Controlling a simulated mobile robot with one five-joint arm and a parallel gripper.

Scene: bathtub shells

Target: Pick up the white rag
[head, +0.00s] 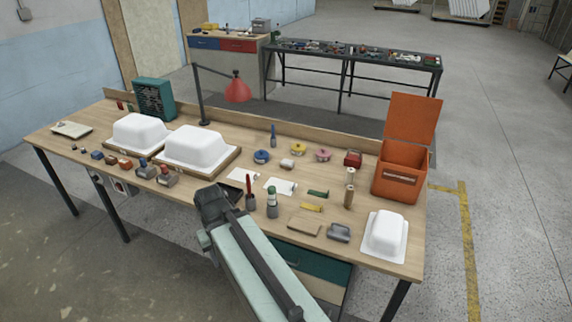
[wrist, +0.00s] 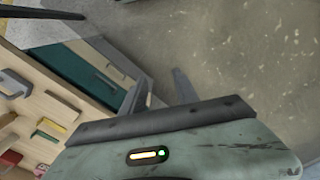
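Two flat white pieces lie on the workbench in the head view, one at the left (head: 241,175) and one at the right (head: 280,186). Either could be the white rag; they are too small to tell cloth from paper. My gripper (wrist: 158,88) shows in the wrist view with its two fingers apart and nothing between them. It points over bare floor beside the bench's drawers. In the head view my arm reaches up in front of the bench, and the fingers are not visible there. The white pieces do not show in the wrist view.
Dark green drawers (wrist: 80,75) are beside the fingers. Floor is clear.

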